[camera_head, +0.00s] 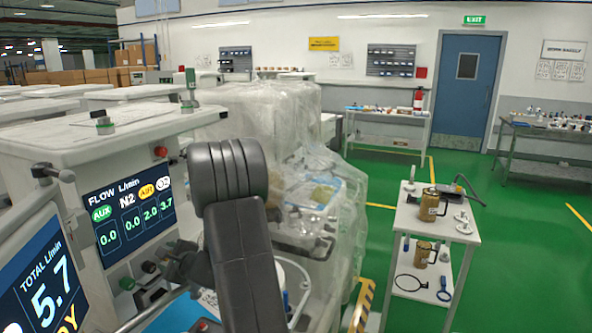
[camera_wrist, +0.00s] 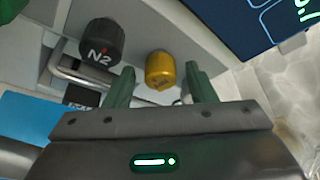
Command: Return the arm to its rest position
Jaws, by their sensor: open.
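My gripper (camera_wrist: 162,90) shows in the wrist view with its two green fingers apart and nothing between them. A yellow knob (camera_wrist: 160,69) lies beyond the gap between the fingertips. A black knob marked N2 (camera_wrist: 102,45) is to the left of the fingers. I cannot tell whether a finger touches either knob. In the head view my dark arm (camera_head: 240,230) reaches up in front of the anaesthesia machine (camera_head: 95,145) and hides part of it. The gripper itself is hidden or unclear in that view.
The flow screen (camera_head: 130,215) and total-flow screen (camera_head: 45,290) are close at left. A plastic-wrapped machine (camera_head: 285,120) stands behind my arm. A white trolley (camera_head: 460,236) with brass-coloured canisters is at right. Green floor (camera_head: 540,240) is open beyond it, towards a blue door (camera_head: 466,85).

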